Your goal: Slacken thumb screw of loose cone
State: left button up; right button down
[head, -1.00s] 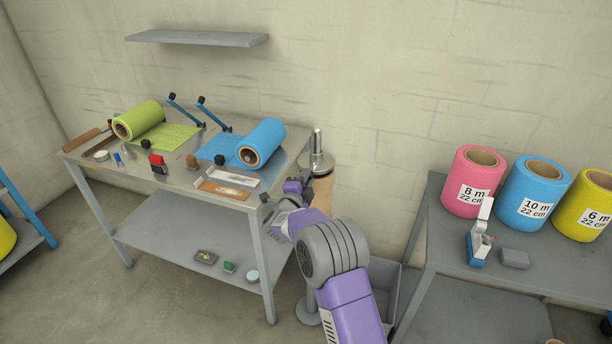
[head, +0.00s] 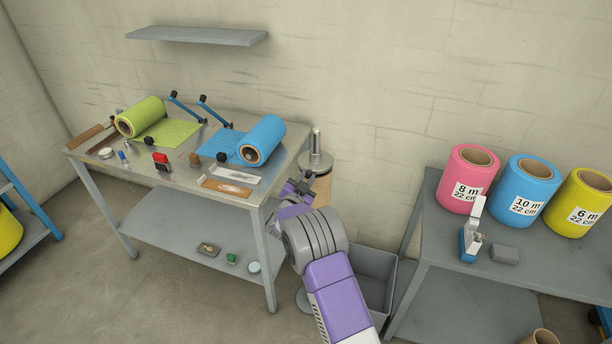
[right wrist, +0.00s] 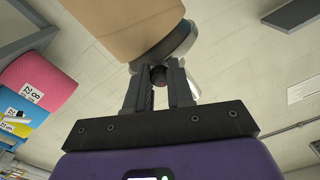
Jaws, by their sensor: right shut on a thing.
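A vertical spindle (head: 317,140) carries a grey metal cone (head: 316,163) on top of a tan cardboard core (head: 323,190). In the right wrist view the grey cone (right wrist: 172,45) sits against the end of the core (right wrist: 120,22). The dark round thumb screw (right wrist: 158,76) sticks out from the cone's side. My right gripper (right wrist: 162,82) is shut on the thumb screw, one finger on each side of it. In the head view my right gripper (head: 304,181) is at the cone's near left side, and the thumb screw cannot be made out. My left gripper is out of view.
A steel table (head: 180,178) with a green roll (head: 143,115), a blue roll (head: 265,138) and small tools stands close left of the spindle. A grey bin (head: 370,270) stands below my right arm. A grey bench (head: 440,250) with several wrapped rolls is at right.

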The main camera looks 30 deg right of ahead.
jog(key=shift+n+p, duration=0.3)
jog(key=shift+n, duration=0.4)
jog(key=c, duration=1)
grip_release()
jog(key=v, duration=0.7)
jog(key=shift+s+a+p, duration=0.15)
jog(key=shift+s+p, duration=0.1)
jog(key=shift+p, duration=0.1)
